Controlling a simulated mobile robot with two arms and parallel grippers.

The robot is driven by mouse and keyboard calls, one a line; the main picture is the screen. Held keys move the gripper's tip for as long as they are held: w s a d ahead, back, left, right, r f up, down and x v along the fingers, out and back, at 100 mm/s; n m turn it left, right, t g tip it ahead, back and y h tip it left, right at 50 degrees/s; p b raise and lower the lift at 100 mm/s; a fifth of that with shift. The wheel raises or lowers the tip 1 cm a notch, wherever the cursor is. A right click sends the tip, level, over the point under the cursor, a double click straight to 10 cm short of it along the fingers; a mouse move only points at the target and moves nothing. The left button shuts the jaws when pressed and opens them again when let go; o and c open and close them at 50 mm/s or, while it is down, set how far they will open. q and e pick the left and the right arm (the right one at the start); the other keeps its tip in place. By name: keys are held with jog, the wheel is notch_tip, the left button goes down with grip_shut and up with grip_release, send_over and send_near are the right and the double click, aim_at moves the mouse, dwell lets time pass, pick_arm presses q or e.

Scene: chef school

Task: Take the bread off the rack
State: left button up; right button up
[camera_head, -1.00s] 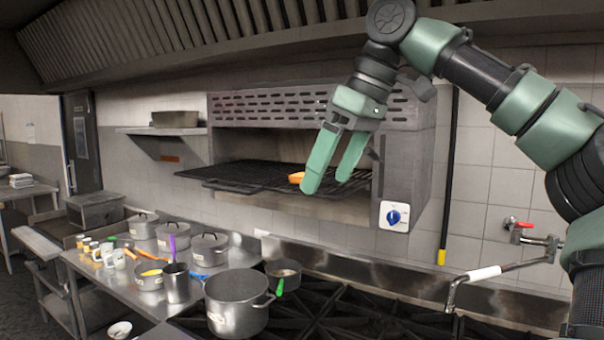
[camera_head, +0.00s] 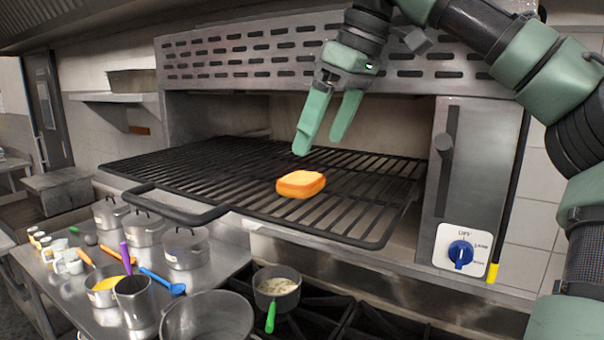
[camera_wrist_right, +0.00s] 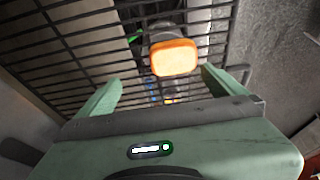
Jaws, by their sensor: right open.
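The bread (camera_head: 301,184) is a small orange-crusted slice lying flat on the black wire rack (camera_head: 215,163) of the grill oven, near the rack's front middle. My right gripper (camera_head: 322,137) is open and empty, pointing down, above and a little behind the bread in the head view. In the right wrist view the bread (camera_wrist_right: 175,58) lies beyond the two green fingertips, roughly between their lines, and the gripper (camera_wrist_right: 157,88) does not touch it. The rack (camera_wrist_right: 75,45) shows around it. My left gripper is not in view.
The oven hood (camera_head: 300,55) overhangs the rack close to my right arm. A control panel with a blue knob (camera_head: 461,253) is at the right. Below stand a large pot (camera_head: 207,318), a small pan (camera_head: 277,287) and several lidded pots on a steel counter.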

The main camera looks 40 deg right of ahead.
aim_at(303, 177)
jog(key=a+f, duration=0.1)
jog(key=s+a+f, duration=0.1)
jog(key=a, duration=0.1)
jog(key=shift+s+a+p, duration=0.1)
jog(key=shift+p, duration=0.25)
jog(key=w+f, duration=0.1)
jog(key=f, duration=0.2)
jog(key=shift+w+d+p, duration=0.2)
jog(key=shift+w+p, duration=0.15)
jog(key=shift+p, duration=0.05)
jog(key=shift+w+d+f, duration=0.1)
jog(key=shift+w+f, duration=0.3)
jog(key=shift+f, duration=0.3)
jog(key=shift+s+r, duration=0.1)
jog(key=shift+s+a, duration=0.1)
jog(key=shift+a, duration=0.15)
jog(key=shift+c, duration=1.2)
jog(key=shift+d, duration=0.1)
jog(key=c, duration=1.2)
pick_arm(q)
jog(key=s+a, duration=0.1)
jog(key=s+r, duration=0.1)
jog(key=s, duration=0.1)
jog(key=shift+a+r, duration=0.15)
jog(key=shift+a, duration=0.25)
pick_arm(e)
jog(key=shift+r, duration=0.1)
